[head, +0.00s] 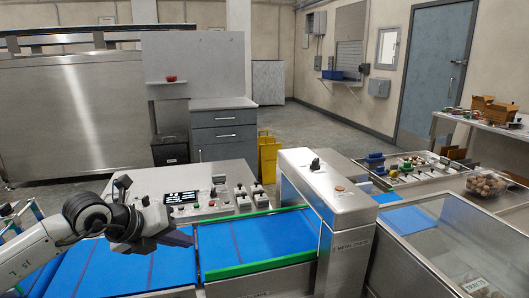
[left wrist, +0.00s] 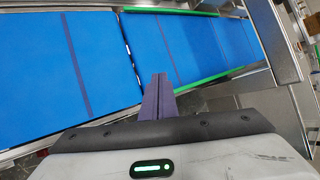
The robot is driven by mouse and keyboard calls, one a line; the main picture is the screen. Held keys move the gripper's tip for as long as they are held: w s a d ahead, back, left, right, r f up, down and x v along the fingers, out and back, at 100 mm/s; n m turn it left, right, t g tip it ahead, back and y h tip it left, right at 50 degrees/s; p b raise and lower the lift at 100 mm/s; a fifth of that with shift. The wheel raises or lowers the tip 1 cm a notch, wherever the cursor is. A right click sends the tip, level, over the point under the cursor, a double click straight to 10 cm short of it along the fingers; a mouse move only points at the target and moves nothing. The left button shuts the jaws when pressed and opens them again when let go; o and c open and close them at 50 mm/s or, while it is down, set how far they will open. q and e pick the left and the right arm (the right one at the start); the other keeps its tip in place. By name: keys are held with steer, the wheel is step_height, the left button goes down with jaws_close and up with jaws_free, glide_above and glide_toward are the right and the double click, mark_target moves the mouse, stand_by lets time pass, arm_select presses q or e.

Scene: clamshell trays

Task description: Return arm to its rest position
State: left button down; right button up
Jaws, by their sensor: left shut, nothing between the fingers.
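My left arm comes in from the left in the head view, and its gripper (head: 181,238) hangs over the blue conveyor belt (head: 250,240). The dark fingers are shut together with nothing between them. In the left wrist view the closed fingers of the left gripper (left wrist: 157,95) point toward the belt (left wrist: 195,50). No object lies on the belt near the fingers. My right gripper is not in view.
A metal detector arch (head: 330,205) spans the belt to the right. A control panel (head: 195,200) with knobs stands behind the belt. A green side rail (head: 255,265) edges the belt. A steel table with trays (head: 405,168) and a clear-lidded bin (head: 470,240) stand at the right.

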arm_select(q)
steer(key=s+d+f+n+h, duration=0.1)
steer(key=s+d+n+h, duration=0.1)
steer(key=s+d+h, duration=0.5)
steer(key=s+d+f+n+h, duration=0.2)
steer(key=s+d+h, duration=0.15)
steer(key=d, duration=0.75)
steer(key=s+a+f+n+t+y, duration=0.3)
steer(key=a+f+n+t+y, duration=0.25)
steer(key=n, duration=0.45)
steer(key=s+a+f+n+t+y, duration=0.2)
steer(key=s+a+f+n+y, duration=0.15)
steer(key=a+f+n, duration=0.45)
steer(key=s+a+f+n+g+y, duration=0.2)
steer(key=s+f+n+g+y, duration=0.2)
steer(key=s+f+n, duration=0.5)
steer(key=s+f+g, duration=0.2)
steer(key=s+f, duration=0.5)
steer(key=f, duration=0.1)
steer(key=shift+s+a+g, duration=0.2)
steer(key=shift+s+g, duration=0.15)
steer(key=shift+s, duration=0.1)
